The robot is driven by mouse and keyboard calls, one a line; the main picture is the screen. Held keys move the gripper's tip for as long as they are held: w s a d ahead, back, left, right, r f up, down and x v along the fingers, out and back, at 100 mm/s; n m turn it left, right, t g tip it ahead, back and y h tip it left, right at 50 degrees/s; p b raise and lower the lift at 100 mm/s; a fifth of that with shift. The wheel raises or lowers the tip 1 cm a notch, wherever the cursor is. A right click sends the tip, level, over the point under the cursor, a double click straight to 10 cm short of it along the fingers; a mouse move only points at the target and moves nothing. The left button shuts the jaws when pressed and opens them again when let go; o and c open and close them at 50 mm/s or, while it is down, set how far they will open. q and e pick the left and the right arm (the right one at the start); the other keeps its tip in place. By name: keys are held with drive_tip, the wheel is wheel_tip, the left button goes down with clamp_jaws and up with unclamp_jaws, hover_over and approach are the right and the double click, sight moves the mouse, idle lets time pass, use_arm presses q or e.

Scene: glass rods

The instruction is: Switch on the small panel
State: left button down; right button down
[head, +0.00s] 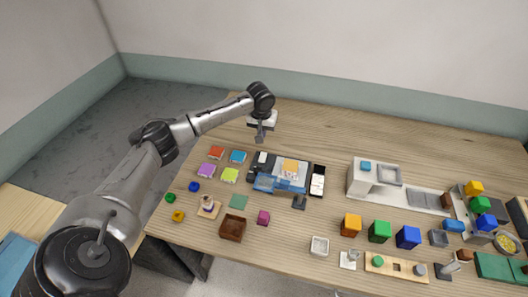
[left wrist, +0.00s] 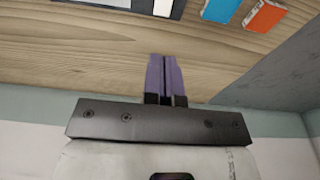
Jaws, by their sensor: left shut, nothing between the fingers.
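My left gripper (head: 260,138) is over the far left part of the table, behind the dark device with blue parts. In the left wrist view its fingers (left wrist: 165,76) are together with nothing between them, and bare wood lies beyond them. A narrow black panel with white pieces (head: 317,182) is at the right side of the device; it may be the small panel, but it is too small to be sure. I cannot tell any switch or its state. The gripper is apart from this panel, to its back left. My right gripper is not in view.
The dark device (head: 264,183) stands in front of the gripper. Coloured tiles, such as an orange one (head: 216,152) and a blue one (head: 238,156), lie to its left. A brown box (head: 232,228) is nearer. Coloured cubes and a white unit (head: 361,182) fill the right. The table's back strip is mostly clear.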

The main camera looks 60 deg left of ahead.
sight(264, 155)
use_arm(q)
drive_tip(key=f, duration=0.4)
drive_tip(key=w+a+f, duration=0.1)
drive_tip(key=f, duration=0.8)
drive_tip(key=shift+w+a+f, duration=0.1)
drive_tip(key=shift+w+a, duration=0.1)
drive_tip(key=shift+w, duration=0.05)
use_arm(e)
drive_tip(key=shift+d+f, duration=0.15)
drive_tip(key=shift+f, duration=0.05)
